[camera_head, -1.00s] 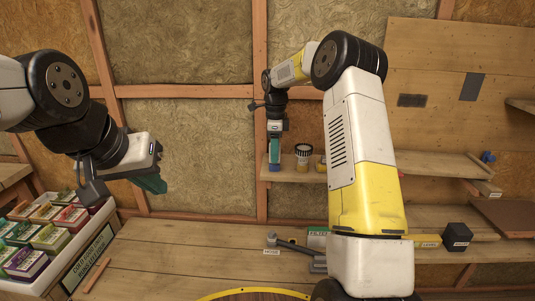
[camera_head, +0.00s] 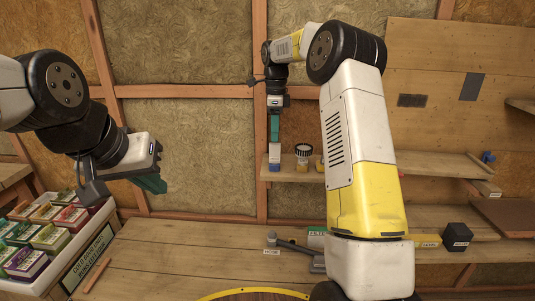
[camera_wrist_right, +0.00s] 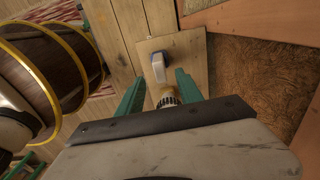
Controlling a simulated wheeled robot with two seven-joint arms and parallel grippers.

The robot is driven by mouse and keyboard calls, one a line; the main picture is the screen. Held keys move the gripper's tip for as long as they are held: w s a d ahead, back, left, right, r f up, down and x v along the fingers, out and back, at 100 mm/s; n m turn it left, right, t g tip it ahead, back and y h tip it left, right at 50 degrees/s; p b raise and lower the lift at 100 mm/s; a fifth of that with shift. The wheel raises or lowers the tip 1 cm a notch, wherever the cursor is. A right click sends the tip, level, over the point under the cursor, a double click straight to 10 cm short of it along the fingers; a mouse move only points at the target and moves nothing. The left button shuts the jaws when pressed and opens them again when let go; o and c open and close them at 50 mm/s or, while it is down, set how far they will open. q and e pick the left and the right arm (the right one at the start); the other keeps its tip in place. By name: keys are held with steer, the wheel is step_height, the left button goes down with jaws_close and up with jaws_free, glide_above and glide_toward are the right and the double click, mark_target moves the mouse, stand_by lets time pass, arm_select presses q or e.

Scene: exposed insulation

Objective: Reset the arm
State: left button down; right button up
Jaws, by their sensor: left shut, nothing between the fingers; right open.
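My right gripper (camera_head: 275,138) points down above the left end of the wall shelf (camera_head: 400,166). Its green fingers are open and empty. A small white and blue item (camera_head: 274,160) stands on the shelf below them; in the right wrist view the white and blue item (camera_wrist_right: 159,66) shows beyond the spread fingers (camera_wrist_right: 160,78). A jar with a dark-and-white lid (camera_head: 303,152) stands just right of it. My left gripper (camera_head: 152,184) hangs at the left above the workbench, its green fingers shut and empty.
A crate of colourful boxes (camera_head: 70,243) sits at the lower left. The workbench (camera_head: 180,250) has bare room in the middle. A hammer-like tool (camera_head: 295,247) and a black-headed mallet (camera_head: 456,236) lie on it. A wooden barrel (camera_wrist_right: 45,70) shows in the right wrist view.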

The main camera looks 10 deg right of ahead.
steer(key=shift+r, duration=0.3)
steer(key=shift+s+r, duration=0.2)
steer(key=shift+r, duration=0.15)
steer(key=s+r+n+t, duration=0.2)
steer(key=s+r+n, duration=0.3)
steer(key=s, duration=0.3)
steer(key=s+r+n+t, duration=0.1)
steer(key=s+r+n, duration=0.4)
steer(key=s, duration=0.3)
steer(key=s+f+n+t+y, duration=0.1)
steer(key=s+n, duration=0.4)
steer(key=s, duration=0.5)
steer(key=s+f+n+t+y, duration=0.1)
steer(key=s+n, duration=0.4)
steer(key=s, duration=0.5)
step_height(320, 180, down, 2)
steer(key=shift+s+f+n+t, duration=0.25)
steer(key=shift+n+t, duration=0.15)
steer(key=shift+t, duration=0.2)
steer(key=shift+d, duration=0.1)
steer(key=shift+c, duration=0.5)
